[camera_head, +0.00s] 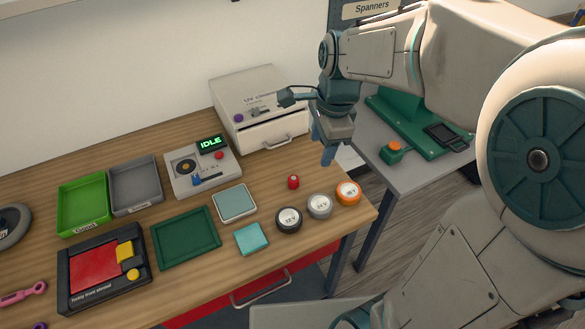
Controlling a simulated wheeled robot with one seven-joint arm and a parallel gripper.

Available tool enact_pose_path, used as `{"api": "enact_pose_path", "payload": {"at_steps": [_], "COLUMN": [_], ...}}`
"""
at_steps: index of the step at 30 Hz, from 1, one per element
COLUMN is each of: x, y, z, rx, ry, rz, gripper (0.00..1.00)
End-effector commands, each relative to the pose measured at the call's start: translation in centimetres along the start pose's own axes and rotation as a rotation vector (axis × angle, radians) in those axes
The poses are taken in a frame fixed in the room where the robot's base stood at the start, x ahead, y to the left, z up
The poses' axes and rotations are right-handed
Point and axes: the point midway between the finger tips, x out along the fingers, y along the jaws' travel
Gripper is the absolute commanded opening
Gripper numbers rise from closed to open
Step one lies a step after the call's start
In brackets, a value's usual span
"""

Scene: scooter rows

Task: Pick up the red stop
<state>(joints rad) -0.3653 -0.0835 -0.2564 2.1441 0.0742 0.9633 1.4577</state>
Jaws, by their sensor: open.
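A small red stop (293,182) stands upright on the wooden table, near its right side. It is behind the black and grey round tins and in front of the white UV box. My gripper (328,155) hangs above and to the right of the red stop, fingers pointing down. It is open, with nothing seen between the fingers, and apart from the stop. A red button also shows on the grey device with the IDLE display (203,165).
A black tin (288,220), a grey tin (320,206) and an orange tin (348,193) line the table's front right edge. The UV box (262,105) stands behind. Teal pads and a green tray (186,237) lie left. A grey side table (400,172) is at right.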

Motion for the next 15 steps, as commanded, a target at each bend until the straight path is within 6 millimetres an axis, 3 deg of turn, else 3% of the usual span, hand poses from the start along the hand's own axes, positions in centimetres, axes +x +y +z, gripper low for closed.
{"api": "enact_pose_path", "payload": {"at_steps": [1, 9, 15], "x": [1.3, 5.6, 7.4], "y": [-1.1, -5.4, -7.0], "z": [0.4, 2.0, 2.8], "rx": [0.102, 0.651, 0.876], "ry": [0.005, 0.071, 0.115], "rz": [0.021, 0.077, 0.080], "gripper": [0.53, 0.53, 0.53]}}
